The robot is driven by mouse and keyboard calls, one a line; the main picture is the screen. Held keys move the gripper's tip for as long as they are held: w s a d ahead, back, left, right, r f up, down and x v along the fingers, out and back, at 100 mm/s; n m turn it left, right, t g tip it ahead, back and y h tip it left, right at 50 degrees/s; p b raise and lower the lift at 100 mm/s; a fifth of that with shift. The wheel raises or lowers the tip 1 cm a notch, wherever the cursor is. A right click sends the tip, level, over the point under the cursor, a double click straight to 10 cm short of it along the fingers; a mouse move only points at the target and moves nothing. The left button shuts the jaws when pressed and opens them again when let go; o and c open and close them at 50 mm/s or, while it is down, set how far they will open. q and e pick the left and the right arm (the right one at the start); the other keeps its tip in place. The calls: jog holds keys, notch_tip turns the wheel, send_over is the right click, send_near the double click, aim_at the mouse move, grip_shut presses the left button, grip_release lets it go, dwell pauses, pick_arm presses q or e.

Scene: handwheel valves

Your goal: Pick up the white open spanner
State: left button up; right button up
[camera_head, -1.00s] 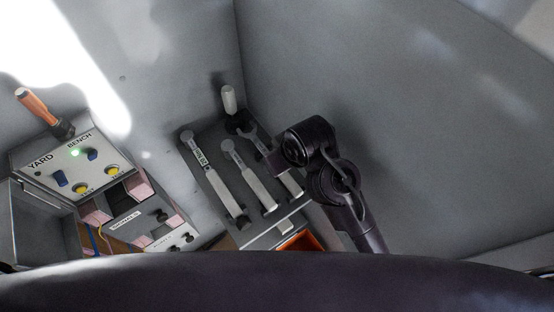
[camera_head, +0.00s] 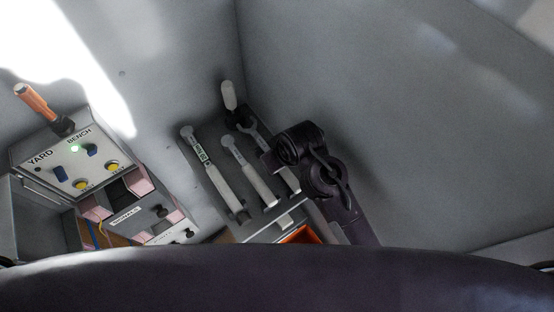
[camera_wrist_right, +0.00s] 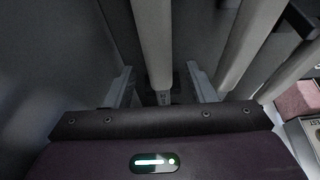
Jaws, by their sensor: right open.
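The white open spanner (camera_head: 268,148) lies at the right of a row of three tools in the head view, its open jaw pointing up the picture. My right gripper (camera_head: 276,162) hangs over its handle and hides part of it. In the wrist view a pale handle (camera_wrist_right: 153,40) runs down between the two open fingers of my right gripper (camera_wrist_right: 162,88), apart from both. I cannot tell how far the fingertips are above or around it. My left gripper is not in view.
Two more pale tools, a middle one (camera_head: 247,170) and a left one with a label (camera_head: 213,170), lie close to the left. A white cylinder (camera_head: 229,95) stands behind. A control box (camera_head: 75,165) with an orange-handled tool (camera_head: 35,102) is further left. Grey walls rise behind and right.

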jog(key=shift+f, duration=0.15)
jog(key=shift+c, duration=0.4)
grip_shut()
